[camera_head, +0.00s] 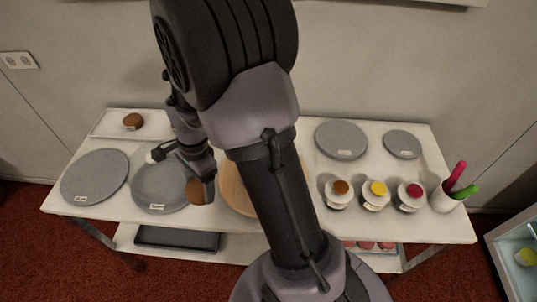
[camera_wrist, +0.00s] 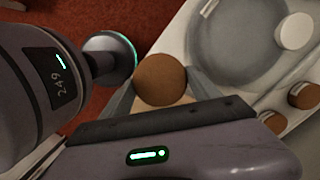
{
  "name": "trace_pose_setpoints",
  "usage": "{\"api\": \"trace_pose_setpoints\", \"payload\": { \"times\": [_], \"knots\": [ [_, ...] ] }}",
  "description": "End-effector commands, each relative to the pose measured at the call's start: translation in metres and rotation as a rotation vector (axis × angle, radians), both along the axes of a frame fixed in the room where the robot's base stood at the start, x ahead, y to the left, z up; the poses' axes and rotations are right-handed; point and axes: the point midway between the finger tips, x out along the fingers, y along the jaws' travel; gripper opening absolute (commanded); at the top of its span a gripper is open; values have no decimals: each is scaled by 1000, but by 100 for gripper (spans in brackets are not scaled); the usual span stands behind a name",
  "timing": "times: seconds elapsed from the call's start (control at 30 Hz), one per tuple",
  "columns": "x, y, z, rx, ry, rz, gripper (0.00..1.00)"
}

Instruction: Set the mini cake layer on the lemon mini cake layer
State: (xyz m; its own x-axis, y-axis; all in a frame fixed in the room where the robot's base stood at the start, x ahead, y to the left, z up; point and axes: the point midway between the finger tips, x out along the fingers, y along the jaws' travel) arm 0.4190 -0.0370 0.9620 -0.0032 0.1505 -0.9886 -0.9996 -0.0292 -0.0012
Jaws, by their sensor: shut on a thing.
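My gripper (camera_head: 203,184) is shut on a brown round mini cake layer (camera_head: 194,190). In the wrist view the held layer (camera_wrist: 160,78) sits between the two fingers (camera_wrist: 162,92). In the head view it hangs over the right part of a grey turntable (camera_head: 150,197). A pale round layer, apparently the lemon mini cake layer (camera_wrist: 294,31), lies on that turntable (camera_wrist: 228,38), apart from the held layer.
A white tray (camera_head: 106,130) at the back left bears a brown layer (camera_head: 132,121); the wrist view shows two brown layers (camera_wrist: 273,121) there. Other grey turntables (camera_head: 95,177) and a wooden round (camera_head: 232,190) stand nearby. Jars (camera_head: 375,196) and a utensil cup (camera_head: 447,201) stand right.

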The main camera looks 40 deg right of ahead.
Motion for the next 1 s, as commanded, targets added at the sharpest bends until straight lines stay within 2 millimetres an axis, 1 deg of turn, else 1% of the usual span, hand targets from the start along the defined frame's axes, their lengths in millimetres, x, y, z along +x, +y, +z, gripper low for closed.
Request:
{"api": "trace_pose_setpoints", "payload": {
  "times": [0.1, 0.3, 0.4, 0.5, 0.63, 0.7, 0.77, 0.9, 1.0],
  "knots": [
    [-2, -10, 7, -1, -2, -360, 31],
    [-5, -26, 15, -1, -1, -976, 31],
    [-6, -32, 18, 0, -4, -1226, 31],
    [-7, -37, 20, -1, -2, -1407, 31],
    [-8, -41, 21, -1, 0, -1532, 31],
    [-10, -52, 19, -1, -1, -1556, 31],
    [-14, -69, 16, -1, -1, -1564, 31],
    [-23, -118, 11, -1, -1, -1564, 31],
    [-31, -150, 7, -1, 0, -1563, 31]
  ]
}}
